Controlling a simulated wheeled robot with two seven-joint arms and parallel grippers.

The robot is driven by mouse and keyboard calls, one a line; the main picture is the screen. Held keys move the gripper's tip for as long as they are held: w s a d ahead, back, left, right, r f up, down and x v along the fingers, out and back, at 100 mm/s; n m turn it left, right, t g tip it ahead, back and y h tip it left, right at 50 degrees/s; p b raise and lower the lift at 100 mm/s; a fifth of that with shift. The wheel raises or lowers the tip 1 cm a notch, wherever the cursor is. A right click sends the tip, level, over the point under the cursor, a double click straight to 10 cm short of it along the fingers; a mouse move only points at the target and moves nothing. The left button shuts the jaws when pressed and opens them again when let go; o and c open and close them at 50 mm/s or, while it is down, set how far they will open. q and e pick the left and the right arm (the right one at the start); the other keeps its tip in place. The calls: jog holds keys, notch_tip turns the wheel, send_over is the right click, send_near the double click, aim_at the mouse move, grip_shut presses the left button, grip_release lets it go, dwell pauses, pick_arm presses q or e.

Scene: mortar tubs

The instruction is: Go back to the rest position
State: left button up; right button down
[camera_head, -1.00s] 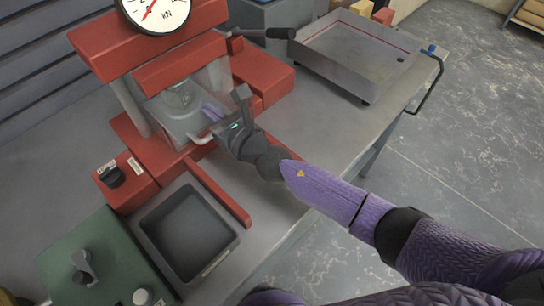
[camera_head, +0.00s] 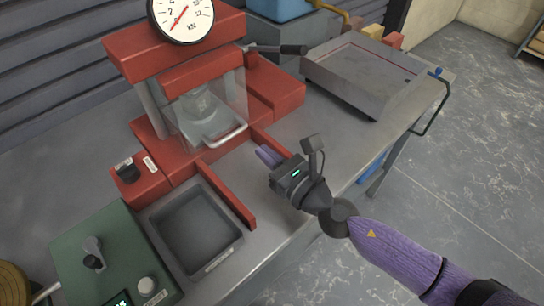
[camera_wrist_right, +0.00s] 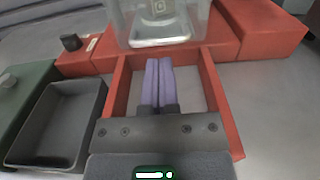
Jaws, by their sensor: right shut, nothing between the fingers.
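My right gripper (camera_head: 268,156) is shut and empty, its purple fingers together. It hangs in front of the red press (camera_head: 174,62), over the red rails at the press's front, apart from the clear guard (camera_head: 238,92) and its pale handle (camera_head: 228,136). In the right wrist view, the shut fingers (camera_wrist_right: 159,80) point at the guard, over the area between the red rails. Behind the guard, a grey metal part (camera_head: 208,118) shows in the press. My left gripper is not in view.
A dark grey tray (camera_head: 238,236) sits at the press's front left, beside a green control box (camera_head: 118,255). A shallow metal tray (camera_head: 345,92) stands at the back right. The bench front edge lies under my right arm; open floor (camera_head: 470,180) is to the right.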

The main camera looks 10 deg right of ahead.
jog(key=s+d+m+h, duration=0.1)
jog(key=d+m+h, duration=0.2)
jog(key=m, duration=0.5)
jog(key=s+d+f+m+h, duration=0.1)
jog(key=s+d+m+h, duration=0.1)
jog(key=m, duration=0.6)
jog(key=s+d+f+m+h, duration=0.1)
jog(key=d+m+h, duration=0.4)
jog(key=m, duration=0.4)
jog(key=shift+s+f+h, duration=0.1)
jog(key=shift+s+h, duration=0.05)
jog(key=shift+h, duration=0.65)
jog(key=s+d+f+m+g+y, duration=0.1)
jog(key=s+f+m+g, duration=0.45)
jog(key=s+m, duration=0.3)
jog(key=s+f+m+g, duration=0.4)
jog(key=s+m+g, duration=0.35)
jog(key=s, duration=0.25)
notch_tip(320, 180, down, 15)
jog(key=s, duration=0.2)
jog(key=s+d+f+g, duration=0.1)
jog(key=s+d+f, duration=0.3)
jog(key=s+f, duration=0.7)
jog(key=s, duration=0.2)
jog(key=shift+s+f, duration=0.3)
jog(key=shift+s, duration=0.1)
